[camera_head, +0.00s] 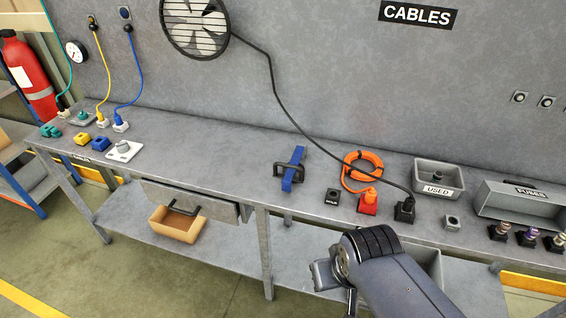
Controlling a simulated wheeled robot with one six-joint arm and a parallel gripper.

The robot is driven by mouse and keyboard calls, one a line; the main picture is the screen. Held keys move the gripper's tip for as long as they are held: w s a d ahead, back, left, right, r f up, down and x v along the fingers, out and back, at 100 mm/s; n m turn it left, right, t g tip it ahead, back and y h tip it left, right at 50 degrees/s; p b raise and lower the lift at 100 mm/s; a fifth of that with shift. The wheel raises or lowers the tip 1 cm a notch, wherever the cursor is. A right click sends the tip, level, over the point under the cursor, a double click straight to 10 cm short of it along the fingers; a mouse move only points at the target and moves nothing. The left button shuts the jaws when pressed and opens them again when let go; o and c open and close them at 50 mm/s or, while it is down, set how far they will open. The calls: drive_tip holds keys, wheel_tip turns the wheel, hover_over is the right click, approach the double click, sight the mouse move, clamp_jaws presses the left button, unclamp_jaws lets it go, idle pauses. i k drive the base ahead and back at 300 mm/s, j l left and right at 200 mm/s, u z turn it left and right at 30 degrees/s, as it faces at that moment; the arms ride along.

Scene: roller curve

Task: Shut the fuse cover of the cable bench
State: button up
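The grey fuse housing (520,206) with a "FUSES" label (531,191) stands on the cable bench (230,163) at the far right, cut by the picture edge. Several fuses (527,237) stand uncovered in dark holders in front of it. The cover appears to be up behind them, but its hinge is not clear. My arm reaches in from the bottom right, in front of the bench edge. My gripper (328,276) is at its left end, below the bench top and well left of the fuses. Its fingers are not clear, and I see nothing held.
A grey "USED" tray (425,190), a black plug (404,209), a red plug (367,203) with an orange cable coil and a blue clamp (293,168) stand on the bench. A drawer (215,208) juts out at left. A black cable hangs from the fan (195,25).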

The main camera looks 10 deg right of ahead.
sight(520, 201)
drive_tip(key=i+l, duration=0.1)
drive_tip(key=l, duration=0.3)
drive_tip(key=l+z, duration=0.15)
drive_tip(key=l, duration=0.2)
drive_tip(key=i+l, duration=0.15)
drive_tip(key=l, duration=0.2)
drive_tip(key=i+l+z, duration=0.1)
drive_tip(key=l, duration=0.3)
